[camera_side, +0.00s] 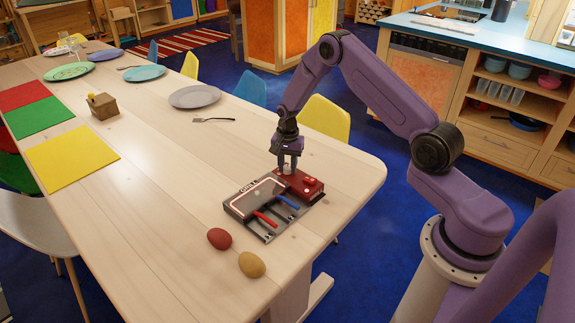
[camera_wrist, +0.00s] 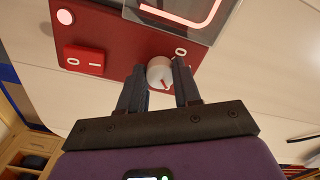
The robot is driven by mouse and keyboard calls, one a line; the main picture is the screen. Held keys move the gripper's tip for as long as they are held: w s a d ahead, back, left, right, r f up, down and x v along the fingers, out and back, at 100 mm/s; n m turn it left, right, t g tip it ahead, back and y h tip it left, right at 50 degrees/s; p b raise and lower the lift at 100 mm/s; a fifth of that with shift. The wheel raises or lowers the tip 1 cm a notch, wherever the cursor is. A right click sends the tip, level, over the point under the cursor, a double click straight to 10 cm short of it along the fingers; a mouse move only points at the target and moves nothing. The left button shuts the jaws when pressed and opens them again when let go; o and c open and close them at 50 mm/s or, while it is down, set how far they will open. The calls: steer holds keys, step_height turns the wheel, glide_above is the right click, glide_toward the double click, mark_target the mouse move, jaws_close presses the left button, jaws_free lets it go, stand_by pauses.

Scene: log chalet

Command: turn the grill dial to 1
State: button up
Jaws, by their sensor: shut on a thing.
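The grill (camera_side: 252,197) sits on the wooden table near its right end, with a dark plate and a red control panel (camera_side: 308,188). The panel also shows in the wrist view (camera_wrist: 115,37). The pale round dial (camera_wrist: 159,70) stands on the panel, with a red mark on its lower part and a printed 0 at its upper right. The numeral 1 beside the dial is not visible. My gripper (camera_side: 288,168) points down over the panel. Its two fingers (camera_wrist: 160,88) are shut on the dial, one on each side.
A red switch marked 0 and 1 (camera_wrist: 83,61) and a round light (camera_wrist: 65,17) are on the panel. Red (camera_side: 265,219) and blue (camera_side: 287,202) handles lie at the grill's front.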

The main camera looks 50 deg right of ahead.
mark_target(288, 168)
steer(key=n, duration=1.3)
steer(key=shift+s+d, duration=0.1)
stand_by(0.4)
steer(key=o, duration=1.1)
steer(key=shift+c, duration=0.2)
steer(key=shift+r, duration=0.1)
step_height(288, 168, up, 17)
steer(key=shift+r, duration=0.15)
